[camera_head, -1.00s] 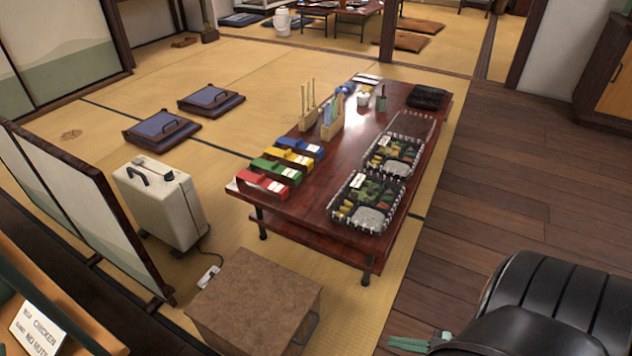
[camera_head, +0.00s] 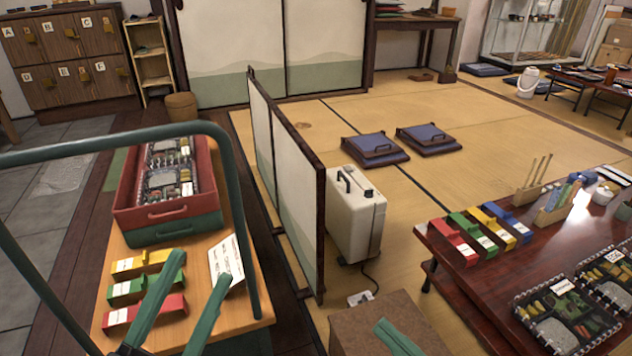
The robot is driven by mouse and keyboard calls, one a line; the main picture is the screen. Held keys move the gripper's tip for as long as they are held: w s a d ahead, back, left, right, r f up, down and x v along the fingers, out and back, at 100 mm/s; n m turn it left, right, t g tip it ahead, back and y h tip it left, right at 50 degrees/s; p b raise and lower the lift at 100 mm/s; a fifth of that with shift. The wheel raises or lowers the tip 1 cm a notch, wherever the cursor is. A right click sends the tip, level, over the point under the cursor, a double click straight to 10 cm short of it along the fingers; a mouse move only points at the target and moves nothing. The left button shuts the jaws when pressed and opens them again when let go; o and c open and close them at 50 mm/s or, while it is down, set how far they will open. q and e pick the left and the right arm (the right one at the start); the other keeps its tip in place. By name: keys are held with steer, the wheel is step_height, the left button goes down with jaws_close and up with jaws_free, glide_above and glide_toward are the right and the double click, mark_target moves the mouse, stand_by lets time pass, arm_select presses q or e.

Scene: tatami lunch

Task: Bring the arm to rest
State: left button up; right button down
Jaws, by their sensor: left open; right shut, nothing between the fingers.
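My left gripper (camera_head: 200,268) is at the lower left of the head view. Its two green fingers are spread apart with nothing between them, in front of a wooden-topped cart (camera_head: 258,300). The fingers overlap the red block (camera_head: 172,308) and the white sign card (camera_head: 232,258) in the picture; contact cannot be told. My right gripper (camera_head: 396,336) shows only as a green fingertip at the bottom edge, in front of the brown box (camera_head: 375,318). It is shut and empty; the rest of it is out of view.
A red crate (camera_head: 166,213) with packed bento boxes sits on a green crate on the cart. A green bar frame (camera_head: 236,190) rises around the cart. A folding screen (camera_head: 297,200), a white case (camera_head: 357,215) and the low lunch table (camera_head: 460,280) stand to the right.

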steer(key=s+a+r+n+y, duration=0.2)
steer(key=s+r, duration=0.2)
steer(key=r, duration=0.6)
steer(key=w+d+r+m+t+h+p, duration=0.45)
steer(key=w+r+m+h+p, duration=0.25)
steer(key=m+h+p, duration=0.4)
arm_select(q)
steer(key=w+a+n+g+y+p, duration=0.35)
steer(key=w+n+y+p, duration=0.35)
steer(key=y+p, duration=0.3)
steer(key=s+a+f+n+g+y+p, duration=0.2)
steer(key=s+f+g+p, duration=0.4)
steer(key=p, duration=1.2)
steer(key=s+n+g, duration=0.1)
steer(key=s+g, duration=0.1)
steer(key=s, duration=0.1)
steer(key=shift+s+f+g+y+p, duration=0.3)
steer(key=shift+g+y+p, duration=0.05)
steer(key=shift+y, duration=0.05)
arm_select(e)
steer(key=s+d+f+m+g+h, duration=0.3)
steer(key=s+f+m+g+h, duration=0.2)
steer(key=s+f+g, duration=0.3)
steer(key=shift+d+f+g, duration=0.15)
steer(key=shift+f+g, duration=0.5)
steer(key=shift+g, duration=0.6)
steer(key=shift+d, duration=0.1)
